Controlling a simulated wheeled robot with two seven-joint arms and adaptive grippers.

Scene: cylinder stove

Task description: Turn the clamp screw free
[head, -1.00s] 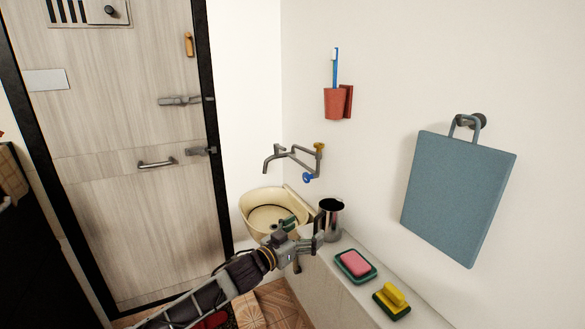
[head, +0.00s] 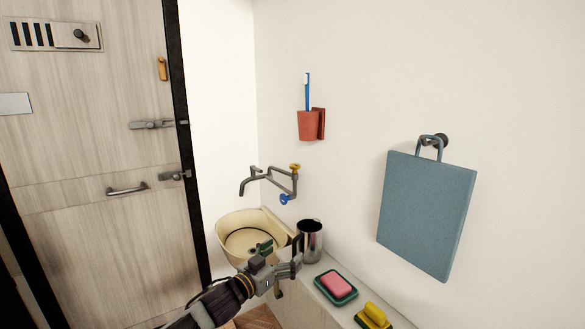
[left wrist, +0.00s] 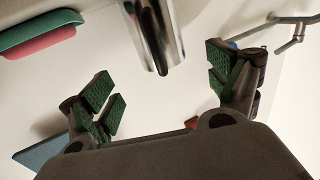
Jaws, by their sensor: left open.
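No clamp screw can be made out in either view. My left gripper (head: 288,264) is open and empty. In the head view it appears just in front of a shiny metal cup (head: 310,242) on the ledge. In the left wrist view its two green-padded fingers (left wrist: 157,85) stand wide apart. The cup (left wrist: 160,32) shows there beyond the fingers, between them, with no visible contact. My right gripper is in neither view.
A cream basin (head: 228,232) sits left of the cup, below a wall tap (head: 268,175). The ledge also holds a pink soap (head: 336,284) in a green dish and a yellow sponge (head: 374,314). A blue board (head: 428,215) hangs right. A door (head: 90,235) stands left.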

